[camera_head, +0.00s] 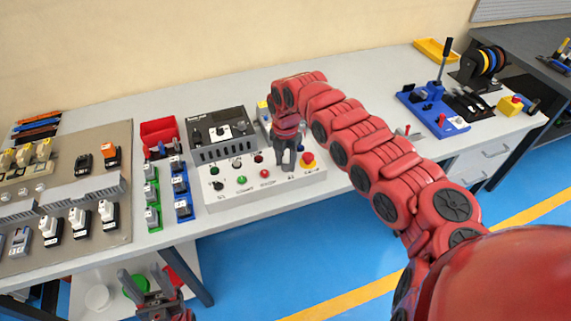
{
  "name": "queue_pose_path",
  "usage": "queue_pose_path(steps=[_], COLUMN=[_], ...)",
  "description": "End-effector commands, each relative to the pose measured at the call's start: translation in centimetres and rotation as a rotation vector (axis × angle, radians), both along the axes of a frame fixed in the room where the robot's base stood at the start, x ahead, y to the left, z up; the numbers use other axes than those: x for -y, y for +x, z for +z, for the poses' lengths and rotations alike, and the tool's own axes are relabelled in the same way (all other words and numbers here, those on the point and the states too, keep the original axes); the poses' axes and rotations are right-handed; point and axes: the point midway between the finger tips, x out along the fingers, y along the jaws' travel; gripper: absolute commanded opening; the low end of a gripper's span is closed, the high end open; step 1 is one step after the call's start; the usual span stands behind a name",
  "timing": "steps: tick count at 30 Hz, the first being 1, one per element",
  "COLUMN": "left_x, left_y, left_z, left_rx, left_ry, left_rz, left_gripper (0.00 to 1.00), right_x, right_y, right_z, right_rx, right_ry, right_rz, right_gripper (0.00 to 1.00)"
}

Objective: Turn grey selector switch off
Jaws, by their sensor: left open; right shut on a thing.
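The grey control panel (240,197) stands on the bench with several coloured buttons and knobs. My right gripper (285,170) reaches down onto its right half, just left of the red mushroom button on a yellow base (307,159). Its fingers are closed on a small part of the panel, which looks to be the grey selector switch. The fingers hide the switch, so its angle cannot be told. My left gripper (143,284) is open and empty, low at the picture's bottom left, in front of the bench edge and away from the panel.
A black-topped unit (222,132) stands behind the panel. A red bin (158,131) and green and blue module rows are to its left, then a board of breakers (100,186). A blue bender tool (433,113) is at right. My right arm crosses the bench middle.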

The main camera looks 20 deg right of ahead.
Motion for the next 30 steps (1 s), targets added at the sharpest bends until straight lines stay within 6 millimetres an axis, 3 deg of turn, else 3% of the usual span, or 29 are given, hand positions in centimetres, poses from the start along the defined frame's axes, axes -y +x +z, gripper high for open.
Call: queue_pose_path(steps=[10,25,26,30], left_x=[0.00,0.00,0.00,0.00], left_y=[-0.01,0.00,-0.01,0.00], left_z=[-1.02,-1.09,-1.07,-1.08], left_rx=[0.000,0.000,0.000,0.000], left_ry=[0.000,0.000,0.000,0.000], left_rz=[0.000,0.000,0.000,0.000], left_gripper=[0.50,0.50,0.50,0.50], right_x=[0.10,0.07,0.07,0.07], right_y=[-0.02,-0.04,-0.04,-0.04], right_z=[-0.02,0.05,0.05,0.04], right_rx=[0.001,0.000,0.000,0.000], right_ry=[-0.001,0.000,0.000,0.000], right_rz=[0.123,0.141,0.141,0.141], right_gripper=[0.00,0.00,0.44,0.69])
